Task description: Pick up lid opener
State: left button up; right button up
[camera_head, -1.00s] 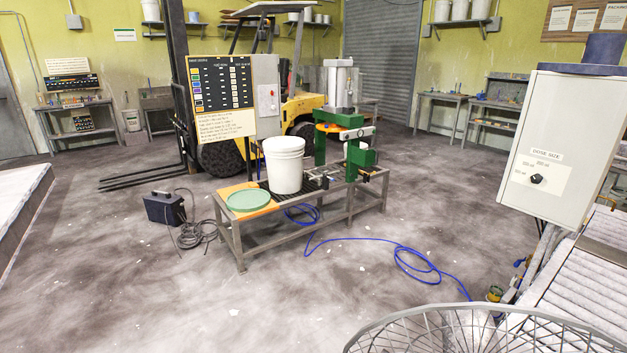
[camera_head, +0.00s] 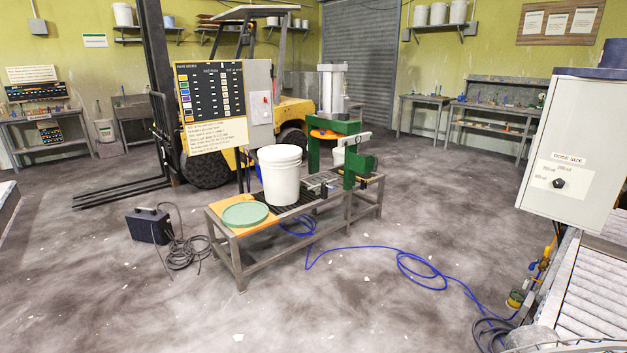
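I cannot make out a lid opener in this view. A white pail (camera_head: 280,178) stands upright on a low metal bench (camera_head: 230,255). A round green lid (camera_head: 245,214) lies flat on the orange board at the bench's left end. A green press (camera_head: 347,150) with a grey cylinder on top stands at the bench's right end. Neither of my grippers is in view.
A dose-size box (camera_head: 572,150) and roller conveyor (camera_head: 585,300) stand at the right. A blue hose (camera_head: 400,258) and a dark box (camera_head: 148,226) with cables lie on the floor. A forklift (camera_head: 205,165) stands behind the bench. The front floor is mostly clear.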

aim_at(303, 182)
jog(key=i+j+u, duration=0.15)
jog(key=i+j, duration=1.05)
jog(key=i+l+z, duration=0.1)
jog(key=i+z, duration=0.75)
jog(key=i+j+z, duration=0.25)
jog(key=i+z, duration=0.2)
jog(key=i+l+u, duration=0.1)
jog(key=i, duration=0.55)
jog(key=i+l, duration=0.2)
jog(key=i, duration=0.5)
jog(key=u, duration=0.05)
